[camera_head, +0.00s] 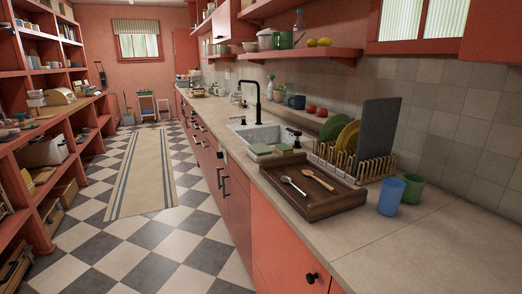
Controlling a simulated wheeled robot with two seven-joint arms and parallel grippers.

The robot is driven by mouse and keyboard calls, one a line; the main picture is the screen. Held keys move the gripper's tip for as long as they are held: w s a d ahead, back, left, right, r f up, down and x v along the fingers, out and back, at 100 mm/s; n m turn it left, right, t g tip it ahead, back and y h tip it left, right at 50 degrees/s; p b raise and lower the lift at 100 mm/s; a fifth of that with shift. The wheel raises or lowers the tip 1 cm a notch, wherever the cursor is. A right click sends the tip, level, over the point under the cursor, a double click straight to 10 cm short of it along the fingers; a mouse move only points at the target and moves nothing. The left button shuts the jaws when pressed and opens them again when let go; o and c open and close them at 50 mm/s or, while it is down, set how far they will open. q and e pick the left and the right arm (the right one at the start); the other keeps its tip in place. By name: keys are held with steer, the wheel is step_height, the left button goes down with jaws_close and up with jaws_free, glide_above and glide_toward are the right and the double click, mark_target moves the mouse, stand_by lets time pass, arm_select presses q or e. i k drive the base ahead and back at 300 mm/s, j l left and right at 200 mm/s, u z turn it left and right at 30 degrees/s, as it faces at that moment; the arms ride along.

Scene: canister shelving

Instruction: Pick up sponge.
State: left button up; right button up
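Two small flat green blocks that look like sponges lie on the counter at the near edge of the sink. One sponge (260,149) is on the left and the other sponge (283,147) is just to its right. The white sink (258,135) is behind them, with a black tap (255,95) over it. The dark wooden tray (312,205) is close in front of them. Neither of my grippers is in view.
The tray holds a light spoon (293,185) and a wooden spoon (319,181). A dish rack (350,170) with plates and a grey board stands behind it. A blue cup (391,197) and a green cup (412,188) stand right. The aisle floor with a striped rug (143,175) is clear.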

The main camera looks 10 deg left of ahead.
mark_target(282, 148)
steer(key=i+j, duration=0.2)
steer(key=j, duration=0.15)
steer(key=i+j+z, duration=0.1)
steer(key=j, duration=0.25)
steer(key=i+j, duration=0.3)
steer(key=i+j+z, duration=0.1)
steer(key=j, duration=0.3)
steer(key=i+j, duration=0.3)
steer(key=j+z, duration=0.05)
steer(key=j, duration=0.05)
